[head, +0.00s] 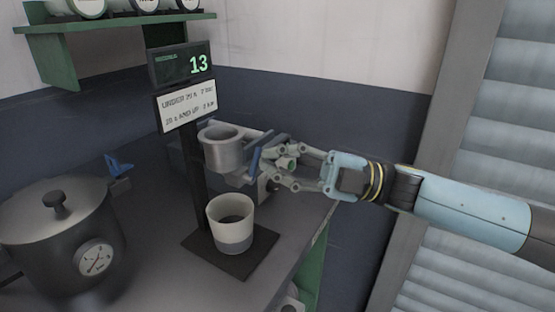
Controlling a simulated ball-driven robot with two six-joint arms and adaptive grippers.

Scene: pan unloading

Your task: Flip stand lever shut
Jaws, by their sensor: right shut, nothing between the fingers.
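The stand is a dark post (192,165) on a flat black base plate (262,238). A grey metal cup (222,155) is held on its right side, above a white and grey cup (229,226) that stands upright on the plate. A blue lever-like bar (256,158) shows just right of the metal cup, partly hidden by my right gripper (266,163). The gripper is shut with nothing held, its fingers close beside the bar. I cannot tell whether they touch it or how far the lever is turned. My left gripper is not in view.
A screen (180,65) reading 13 and a printed sign (187,107) top the post. A lidded pot (60,235) with a dial and a blue piece (119,164) beside it stands at left. A green shelf (120,22) hangs above. The counter ends right of the plate.

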